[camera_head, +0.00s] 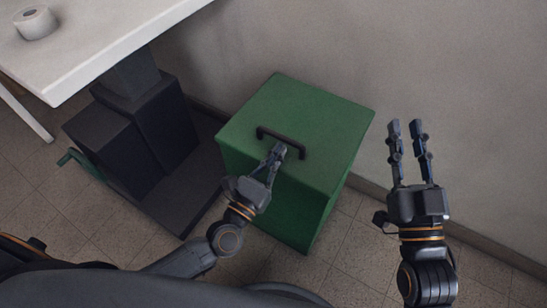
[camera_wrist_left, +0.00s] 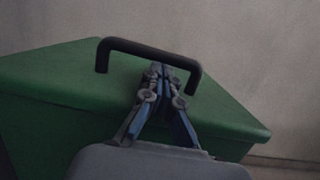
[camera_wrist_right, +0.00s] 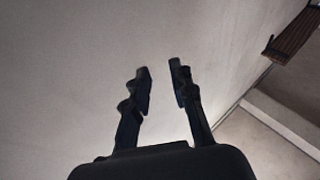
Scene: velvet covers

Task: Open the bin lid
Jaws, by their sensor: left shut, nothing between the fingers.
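A green bin (camera_head: 270,205) stands on the floor against the wall. Its flat green lid (camera_head: 330,120) is closed and carries a black bar handle (camera_head: 281,140). My left gripper (camera_head: 279,149) is shut and empty, with its fingertips at the handle, near its right half. In the left wrist view the fingertips (camera_wrist_left: 165,72) lie just under the handle bar (camera_wrist_left: 145,50), above the lid (camera_wrist_left: 60,75); I cannot tell whether they touch the bar. My right gripper (camera_head: 405,125) is open and empty, in the air right of the bin. Its fingers also show in the right wrist view (camera_wrist_right: 160,75).
A white table (camera_head: 110,40) with a paper roll (camera_head: 35,22) on it stands at the upper left. A dark cabinet-like object (camera_head: 130,130) on a dark base is left of the bin. The wall (camera_head: 430,60) is behind the bin. Tiled floor (camera_head: 345,245) is free right of the bin.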

